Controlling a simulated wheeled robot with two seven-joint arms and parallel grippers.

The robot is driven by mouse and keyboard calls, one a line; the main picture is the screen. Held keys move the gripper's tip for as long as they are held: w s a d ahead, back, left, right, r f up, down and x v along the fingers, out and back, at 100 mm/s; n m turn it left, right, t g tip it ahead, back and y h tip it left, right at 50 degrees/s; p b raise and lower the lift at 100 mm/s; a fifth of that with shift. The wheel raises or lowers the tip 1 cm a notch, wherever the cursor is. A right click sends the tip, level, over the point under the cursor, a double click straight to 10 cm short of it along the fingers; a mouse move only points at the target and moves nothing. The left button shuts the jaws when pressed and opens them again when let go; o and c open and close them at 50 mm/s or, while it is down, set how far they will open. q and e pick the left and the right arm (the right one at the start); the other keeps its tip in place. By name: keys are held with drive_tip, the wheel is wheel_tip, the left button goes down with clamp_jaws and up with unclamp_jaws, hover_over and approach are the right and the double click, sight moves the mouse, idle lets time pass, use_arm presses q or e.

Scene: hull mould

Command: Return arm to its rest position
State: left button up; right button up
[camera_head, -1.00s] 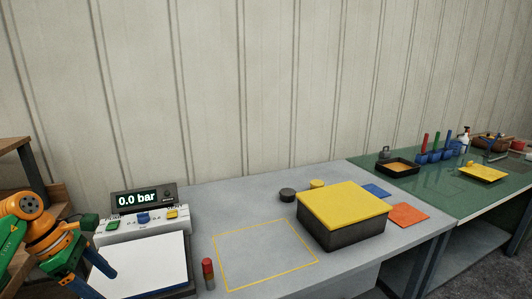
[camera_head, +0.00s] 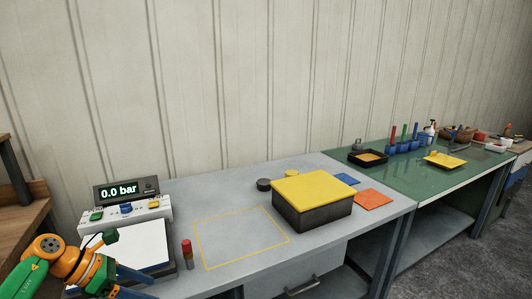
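My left arm comes in at the lower left corner, orange and green. Its gripper (camera_head: 112,290) is at the bottom left, in front of the white-topped block (camera_head: 136,247); it is partly cut off by the frame edge, and I cannot tell whether its fingers are open or shut. No object shows in it. My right arm and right gripper are not in view.
A green table (camera_head: 400,174) stands right. A wooden shelf (camera_head: 20,212) is left.

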use_arm(q)
drive_tip(key=w+d+f+n+t+h, duration=0.3)
drive_tip(key=d+f+n+t, duration=0.2)
drive_tip(key=d+f+n, duration=0.45)
drive_tip(key=s+a+f+n+t+y, duration=0.1)
drive_tip(key=s+f+n+y, duration=0.3)
drive_tip(key=f+n, duration=0.55)
drive_tip(key=s+a+f+n+t+y, duration=0.1)
drive_tip(key=s+f+n+y, duration=0.25)
drive_tip(key=f+n, duration=0.55)
drive_tip(key=s+d+f+n+g+y, duration=0.1)
drive_tip(key=s+f+n+g, duration=0.2)
drive_tip(key=s, duration=0.8)
drive_tip(key=s+d+f+n+g+y, duration=0.1)
drive_tip(key=s+f+n+g, duration=0.2)
drive_tip(key=s+f+n, duration=0.3)
drive_tip(key=s+d+f+n+g+y, duration=0.1)
drive_tip(key=s+f+n+g, duration=0.3)
drive_tip(key=s, duration=1.3)
drive_tip(key=shift+f+n, duration=0.5)
drive_tip(key=shift+n, duration=0.7)
